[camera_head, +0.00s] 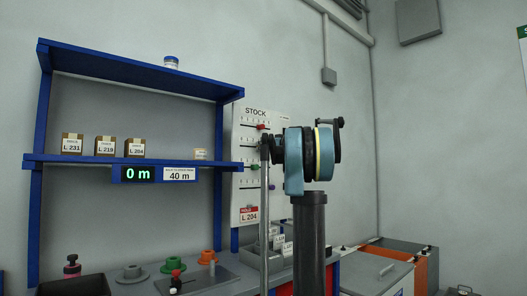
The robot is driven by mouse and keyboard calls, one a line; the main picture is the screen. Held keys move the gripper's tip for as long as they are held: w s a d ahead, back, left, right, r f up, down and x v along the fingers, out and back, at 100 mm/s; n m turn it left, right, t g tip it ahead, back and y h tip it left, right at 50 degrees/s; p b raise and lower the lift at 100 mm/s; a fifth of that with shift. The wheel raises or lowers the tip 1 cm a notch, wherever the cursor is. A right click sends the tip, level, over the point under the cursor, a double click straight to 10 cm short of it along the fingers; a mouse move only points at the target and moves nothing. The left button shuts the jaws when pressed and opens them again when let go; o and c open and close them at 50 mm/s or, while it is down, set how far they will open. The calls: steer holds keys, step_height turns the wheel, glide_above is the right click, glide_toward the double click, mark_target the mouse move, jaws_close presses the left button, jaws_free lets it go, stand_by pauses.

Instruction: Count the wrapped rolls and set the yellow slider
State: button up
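Three brown wrapped packages with white labels stand on the blue middle shelf: L 231 (72,144), L 219 (106,147) and one that seems to read L 204 (136,148). The white STOCK board (243,190) hangs right of the shelf, with slots and number marks. A red slider (262,127) shows near its top and a green one (253,168) lower down. I cannot make out a yellow slider; my teal and black arm and a thin post cover the board's right part. My gripper cannot be made out in this view.
A small pale roll (200,154) sits at the shelf's right end and a jar (171,62) on top. A display (138,174) reads 0 m beside a 40 m sign (179,175). Green and orange spools (174,265), a dark tray (80,286) and a bottle (72,266) crowd the bench.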

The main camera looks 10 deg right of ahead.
mark_target(247, 146)
jaws_close()
steer(key=s+a, duration=0.1)
steer(key=a, duration=0.1)
steer(key=s+a, duration=0.1)
steer(key=a, duration=0.1)
steer(key=s+a, duration=0.1)
steer(key=a, duration=0.1)
steer(key=shift+s+a, duration=0.15)
steer(key=shift+s, duration=0.15)
steer(key=o, duration=0.6)
jaws_free()
steer(key=shift+s, duration=0.1)
steer(key=v, duration=1.1)
steer(key=shift+s+d, duration=0.25)
steer(key=shift+s, duration=0.05)
steer(key=shift+f, duration=0.1)
